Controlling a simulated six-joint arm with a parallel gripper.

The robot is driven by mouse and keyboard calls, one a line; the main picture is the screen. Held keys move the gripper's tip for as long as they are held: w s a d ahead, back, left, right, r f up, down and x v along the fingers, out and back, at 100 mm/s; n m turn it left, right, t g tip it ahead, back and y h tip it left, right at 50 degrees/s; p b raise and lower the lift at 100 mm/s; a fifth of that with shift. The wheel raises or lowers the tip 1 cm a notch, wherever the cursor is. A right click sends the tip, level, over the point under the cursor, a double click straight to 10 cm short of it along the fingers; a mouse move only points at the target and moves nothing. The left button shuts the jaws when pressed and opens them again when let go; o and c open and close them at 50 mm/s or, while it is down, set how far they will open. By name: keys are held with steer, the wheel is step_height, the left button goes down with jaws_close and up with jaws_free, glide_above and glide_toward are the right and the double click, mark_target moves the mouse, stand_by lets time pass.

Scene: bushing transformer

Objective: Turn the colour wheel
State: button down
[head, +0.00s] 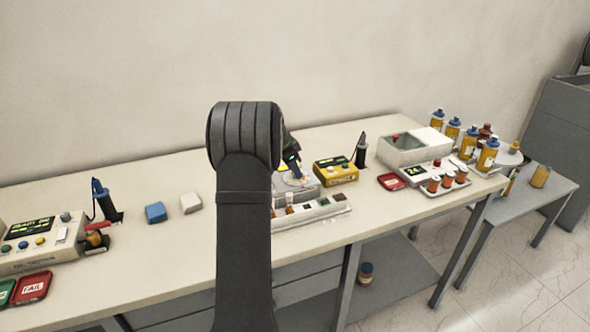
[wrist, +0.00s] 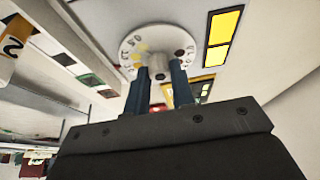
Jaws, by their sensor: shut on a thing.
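The colour wheel (wrist: 133,47) is a pale disc with printed numbers and coloured patches around its face, at the top of the wrist view. A grey knob (wrist: 157,62) stands at its middle. My gripper (wrist: 160,75) has its two dark blue fingers on either side of this knob, shut on it. In the head view my gripper (head: 296,172) points down over the grey device behind my arm. The wheel is mostly hidden there by my arm and gripper.
A yellow box (head: 336,170) with a display stands just right of my gripper. A row of small samples (head: 312,209) lies in front. Blue and white blocks (head: 156,212) sit to the left. Bottles (head: 487,155) and a white open box (head: 414,148) stand to the right.

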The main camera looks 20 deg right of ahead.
steer(key=shift+m, duration=0.5)
steer(key=shift+g, duration=0.3)
steer(key=c, duration=1.2)
jaws_free()
steer(key=shift+c, duration=0.2)
steer(key=v, duration=1.7)
steer(key=shift+r, duration=0.25)
steer(key=x, duration=1.7)
steer(key=shift+f, duration=0.25)
steer(key=shift+r, duration=0.1)
